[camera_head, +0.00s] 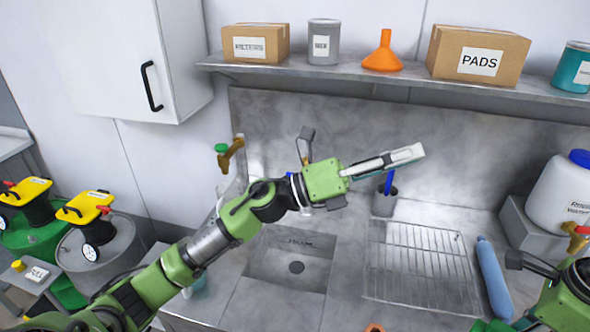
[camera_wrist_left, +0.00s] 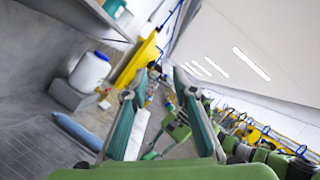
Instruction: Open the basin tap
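The steel basin (camera_head: 270,262) is sunk in the counter below my left arm, with a round dark drain. A brass tap (camera_head: 233,155) with a green knob stands against the wall at the basin's back left. My left arm crosses in front of the basin's back edge and may hide other tap parts. My left gripper (camera_head: 405,156) is in the air right of the brass tap, pointing right and away from it. In the left wrist view its two fingers (camera_wrist_left: 158,100) are apart with nothing between them. Part of my right arm (camera_head: 568,290) shows at the lower right; its fingers are unclear.
A wire rack (camera_head: 420,265) and a blue cylinder (camera_head: 494,278) lie right of the basin. A white container (camera_head: 562,195) with a blue lid stands further right. A shelf (camera_head: 390,77) with boxes, cans and an orange funnel runs above. A wall cabinet (camera_head: 115,55) hangs left.

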